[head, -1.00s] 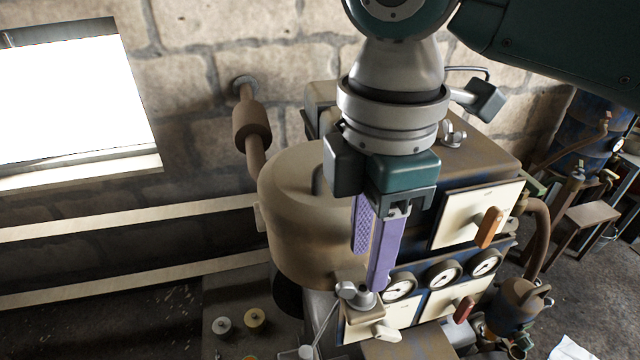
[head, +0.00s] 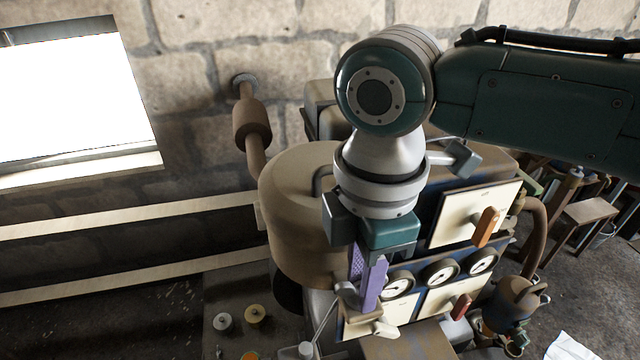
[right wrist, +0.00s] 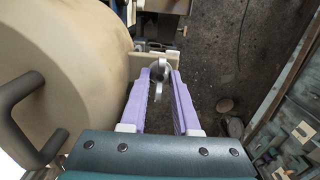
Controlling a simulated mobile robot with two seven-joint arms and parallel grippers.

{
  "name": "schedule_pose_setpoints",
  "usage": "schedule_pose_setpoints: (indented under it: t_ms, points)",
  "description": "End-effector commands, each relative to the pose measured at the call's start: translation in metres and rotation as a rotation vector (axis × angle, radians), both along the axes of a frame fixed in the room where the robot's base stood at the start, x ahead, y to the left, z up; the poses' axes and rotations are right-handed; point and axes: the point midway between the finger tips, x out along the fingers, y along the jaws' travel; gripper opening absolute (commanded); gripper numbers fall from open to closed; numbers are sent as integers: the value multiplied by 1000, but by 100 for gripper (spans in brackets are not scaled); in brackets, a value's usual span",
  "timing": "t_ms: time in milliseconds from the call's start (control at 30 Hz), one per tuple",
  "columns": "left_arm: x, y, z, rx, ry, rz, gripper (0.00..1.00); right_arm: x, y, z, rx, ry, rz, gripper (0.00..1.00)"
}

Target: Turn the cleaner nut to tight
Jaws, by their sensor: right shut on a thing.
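The cleaner nut is a small silver wing nut (right wrist: 159,68), seen between the fingertips in the right wrist view. In the head view it is hidden behind my right gripper (head: 362,298), whose purple fingers point down at the small tan bracket beside the big tan drum (head: 298,205). My right gripper (right wrist: 160,78) is shut on the nut, one finger on each side. How far the nut is turned cannot be told. My left gripper is not in view.
A panel with round gauges (head: 440,271) and an orange-handled switch (head: 486,227) stand just right of the gripper. A bent handle (right wrist: 32,120) sticks out of the drum near the wrist. Small knobs (head: 255,314) lie lower left. A stone wall stands behind.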

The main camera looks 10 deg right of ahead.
Motion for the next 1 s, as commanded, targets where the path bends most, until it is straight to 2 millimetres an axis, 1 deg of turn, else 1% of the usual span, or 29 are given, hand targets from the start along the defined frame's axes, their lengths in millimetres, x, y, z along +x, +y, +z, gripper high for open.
schedule_pose_setpoints:
  t_ms: [367, 567, 767, 1000]
  points:
    - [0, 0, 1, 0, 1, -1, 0, 0, 0, 1, 0, 2, -4, 0]
    - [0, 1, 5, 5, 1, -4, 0, -1, 0, 2, 1, 3, -50, 0]
    - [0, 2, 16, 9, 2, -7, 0, -1, 1, 3, 3, 5, -168, 0]
    - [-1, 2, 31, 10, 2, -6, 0, -1, 1, 4, 3, 6, -384, 0]
